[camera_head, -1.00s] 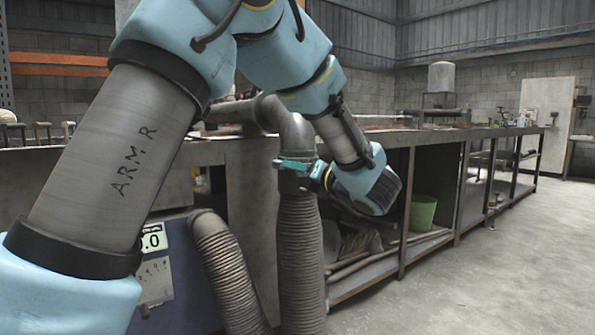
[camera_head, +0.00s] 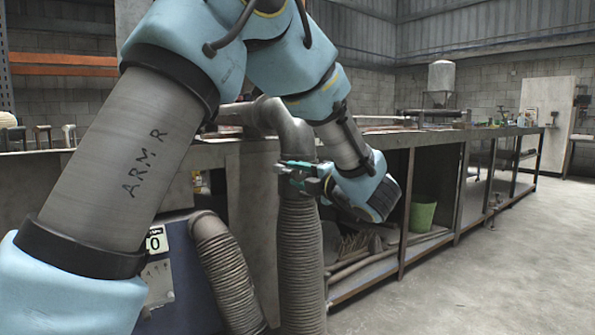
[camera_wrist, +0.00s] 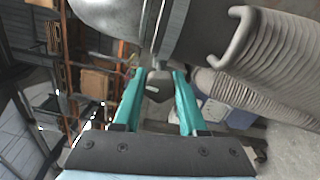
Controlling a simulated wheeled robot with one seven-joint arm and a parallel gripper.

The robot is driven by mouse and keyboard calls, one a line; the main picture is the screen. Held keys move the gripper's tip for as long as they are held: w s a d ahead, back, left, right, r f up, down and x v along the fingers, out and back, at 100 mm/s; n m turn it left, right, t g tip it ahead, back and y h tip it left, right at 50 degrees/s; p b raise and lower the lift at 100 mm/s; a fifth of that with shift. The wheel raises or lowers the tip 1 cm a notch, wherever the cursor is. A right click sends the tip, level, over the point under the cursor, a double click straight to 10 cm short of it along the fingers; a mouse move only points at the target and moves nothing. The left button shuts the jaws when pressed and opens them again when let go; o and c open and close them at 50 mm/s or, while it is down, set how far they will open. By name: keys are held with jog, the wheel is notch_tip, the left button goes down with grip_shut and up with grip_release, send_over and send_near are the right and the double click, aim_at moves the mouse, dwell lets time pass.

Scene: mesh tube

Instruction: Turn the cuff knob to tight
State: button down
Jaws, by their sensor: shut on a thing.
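The cuff knob (camera_wrist: 157,86) is a small dark grey knob with a pale mark on its face. It sits between the two teal fingers of my gripper (camera_wrist: 155,82) in the wrist view, and the fingers are shut on it. The knob is on the cuff where the grey pipe elbow meets the ribbed hose (camera_head: 300,255). In the head view my gripper (camera_head: 289,172) reaches the cuff from the right, and the knob itself is hidden there. I cannot read which setting the pale mark points to.
A second ribbed hose (camera_head: 230,270) runs beside a blue box at lower left. A long workbench (camera_head: 405,140) with open shelves stands behind, with a green bucket (camera_head: 421,214) on its lower shelf. The floor at right is clear.

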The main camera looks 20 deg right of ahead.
jog(key=m+p, duration=0.3)
jog(key=m, duration=0.1)
jog(key=shift+r+m, duration=0.15)
jog(key=shift+m, duration=0.15)
jog(key=m+p, duration=0.4)
jog(key=shift+m, duration=0.3)
jog(key=m+p, duration=0.4)
jog(key=shift+m, duration=0.3)
jog(key=m+p, duration=0.5)
jog(key=p, duration=0.1)
jog(key=m+p, duration=0.7)
jog(key=shift+m, duration=0.3)
jog(key=m+p, duration=0.3)
jog(key=shift+m, duration=0.3)
jog(key=shift+f+m+p, duration=0.2)
jog(key=shift+m+p, duration=0.75)
jog(key=shift+m, duration=0.65)
jog(key=shift+a, duration=0.1)
